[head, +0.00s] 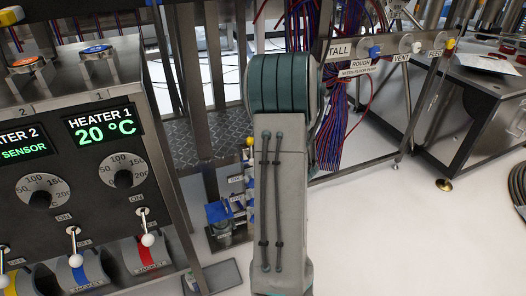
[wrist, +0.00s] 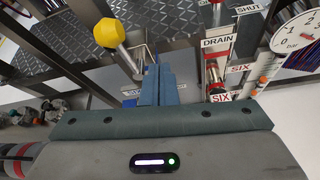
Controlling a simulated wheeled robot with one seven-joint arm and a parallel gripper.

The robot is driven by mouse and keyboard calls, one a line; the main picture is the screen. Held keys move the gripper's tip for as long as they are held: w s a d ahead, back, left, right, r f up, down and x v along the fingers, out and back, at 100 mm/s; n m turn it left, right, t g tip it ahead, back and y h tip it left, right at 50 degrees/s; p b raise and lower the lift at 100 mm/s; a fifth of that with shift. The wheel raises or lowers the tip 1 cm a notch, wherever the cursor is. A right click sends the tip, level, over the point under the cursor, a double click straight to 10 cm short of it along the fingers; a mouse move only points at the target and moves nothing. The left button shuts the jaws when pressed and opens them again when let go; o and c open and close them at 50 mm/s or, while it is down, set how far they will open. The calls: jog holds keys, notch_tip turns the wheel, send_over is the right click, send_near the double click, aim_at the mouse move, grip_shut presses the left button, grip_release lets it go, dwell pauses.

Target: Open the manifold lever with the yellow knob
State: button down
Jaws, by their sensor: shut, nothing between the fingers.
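The yellow knob (wrist: 109,33) is a faceted ball on a metal stem, at the upper left in the wrist view. The stem slants down to the right, close to my fingers. In the head view a small yellow knob (head: 249,141) shows just left of my arm, probably the same one. My gripper is hidden behind my arm there. The lever's base is partly hidden by my gripper.
Right of my fingers stand a red-and-white DRAIN label (wrist: 217,44), SIX labels (wrist: 220,97) and a pressure dial (wrist: 295,35). Metal frame bars cross the wrist view. The heater panel (head: 85,125) is close on the left in the head view.

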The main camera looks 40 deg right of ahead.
jog(key=s+a+r+p, duration=0.1)
jog(key=s+a+r, duration=0.1)
jog(key=s+a, duration=0.2)
jog(key=shift+s+a, duration=0.4)
jog(key=shift+s, duration=0.6)
